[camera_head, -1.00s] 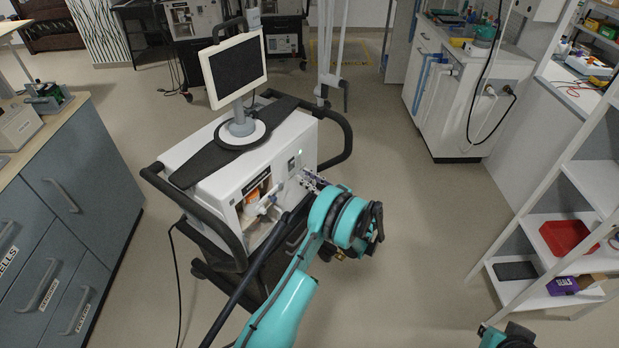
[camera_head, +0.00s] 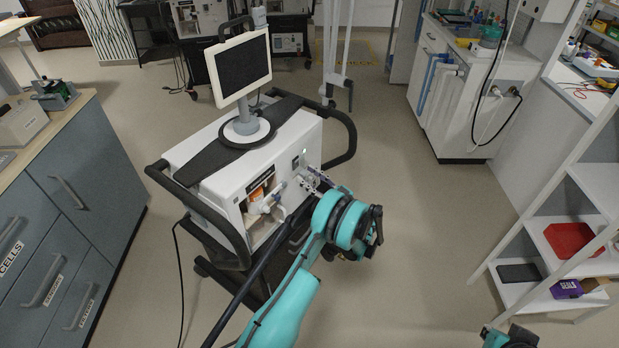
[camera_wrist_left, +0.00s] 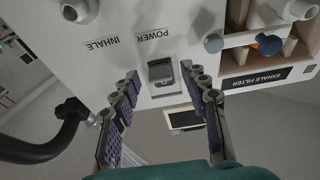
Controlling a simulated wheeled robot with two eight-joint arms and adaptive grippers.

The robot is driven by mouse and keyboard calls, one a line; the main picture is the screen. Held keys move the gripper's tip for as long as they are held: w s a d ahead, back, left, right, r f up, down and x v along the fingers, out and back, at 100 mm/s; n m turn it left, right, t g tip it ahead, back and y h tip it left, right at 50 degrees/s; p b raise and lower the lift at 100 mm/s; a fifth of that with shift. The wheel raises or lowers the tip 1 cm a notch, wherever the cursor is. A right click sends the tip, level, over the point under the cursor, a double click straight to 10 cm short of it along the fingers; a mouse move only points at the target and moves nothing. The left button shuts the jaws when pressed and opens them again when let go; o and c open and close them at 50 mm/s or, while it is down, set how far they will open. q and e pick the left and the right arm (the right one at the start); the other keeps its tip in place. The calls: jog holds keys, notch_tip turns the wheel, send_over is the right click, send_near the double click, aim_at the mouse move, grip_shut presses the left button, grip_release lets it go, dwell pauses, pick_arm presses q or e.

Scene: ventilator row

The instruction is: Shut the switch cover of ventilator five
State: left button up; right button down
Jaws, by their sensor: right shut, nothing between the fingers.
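The white ventilator (camera_head: 225,160) with a monitor on top stands in the middle of the head view; I cannot read its number. In the left wrist view, its front panel appears upside down. A grey switch cover (camera_wrist_left: 161,74) sits beside the POWER label (camera_wrist_left: 153,35); its exact angle is hard to tell. My left gripper (camera_head: 314,180) is at the ventilator's front, and it also shows in the left wrist view (camera_wrist_left: 162,92). Its purple-padded fingers are apart, one on each side of the cover, with nothing gripped. My right gripper (camera_head: 510,338) is shut, partly cut off at the bottom edge.
A black handle rail (camera_head: 205,220) runs round the cart. Blue drawers (camera_head: 75,220) stand at left, a white shelf (camera_head: 545,235) at right. The floor between is clear.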

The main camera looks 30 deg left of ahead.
pick_arm(q)
jog(key=shift+d, duration=0.1)
jog(key=v, duration=1.1)
jog(key=shift+d, duration=0.4)
jog(key=shift+s+f, duration=0.1)
jog(key=s+a+r+m+t+h, duration=0.1)
jog(key=s+r+m+h, duration=0.1)
jog(key=r+m+h, duration=0.4)
jog(key=s+a+r+m+t+h, duration=0.25)
jog(key=r+m+h, duration=0.2)
jog(key=r, duration=0.45)
jog(key=s+d+m+t+h, duration=0.1)
jog(key=s+d+m+h, duration=0.2)
jog(key=s, duration=0.8)
jog(key=s+d+m+t+h, duration=0.1)
jog(key=s+d+m+h, duration=0.2)
jog(key=s+d+h, duration=0.4)
jog(key=s+d, duration=0.4)
jog(key=shift+s+d+f, duration=0.2)
jog(key=shift+s+f, duration=0.05)
jog(key=shift+s, duration=0.15)
